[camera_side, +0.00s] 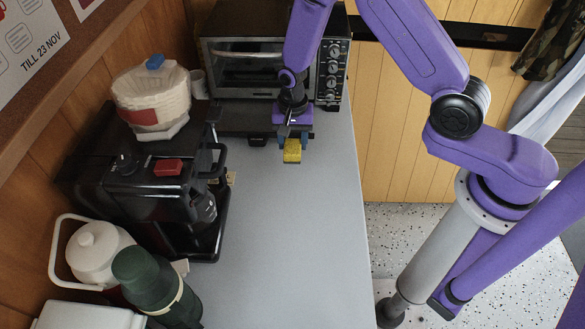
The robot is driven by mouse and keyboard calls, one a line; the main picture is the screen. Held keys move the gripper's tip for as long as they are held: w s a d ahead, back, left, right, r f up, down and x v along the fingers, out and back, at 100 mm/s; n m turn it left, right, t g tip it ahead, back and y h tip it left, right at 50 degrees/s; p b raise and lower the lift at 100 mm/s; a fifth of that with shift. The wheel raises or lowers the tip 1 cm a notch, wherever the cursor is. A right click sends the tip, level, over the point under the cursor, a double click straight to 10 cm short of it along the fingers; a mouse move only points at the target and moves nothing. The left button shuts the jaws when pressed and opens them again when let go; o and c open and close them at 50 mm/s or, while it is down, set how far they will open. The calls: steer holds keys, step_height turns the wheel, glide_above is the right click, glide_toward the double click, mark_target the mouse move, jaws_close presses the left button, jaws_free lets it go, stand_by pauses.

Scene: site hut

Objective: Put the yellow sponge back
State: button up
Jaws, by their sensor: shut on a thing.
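The yellow sponge (292,150) is at the far part of the grey counter, in front of the toaster oven. My gripper (293,136) points down and is shut on the sponge, which shows below its fingers. I cannot tell whether the sponge touches the counter or hangs just above it. The place where the sponge belongs cannot be made out in this view.
A toaster oven (262,68) stands at the back. A black coffee machine (137,187) with coffee filters (152,92) on it, a white kettle (96,252) and a green flask (152,284) line the left. The counter's (290,255) middle and front are clear.

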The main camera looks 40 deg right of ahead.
mark_target(293, 140)
steer(key=shift+f, duration=3.7)
steer(key=o, duration=1.1)
steer(key=shift+f, duration=0.1)
step_height(293, 140, up, 12)
steer(key=shift+r, duration=0.1)
steer(key=shift+r, duration=0.15)
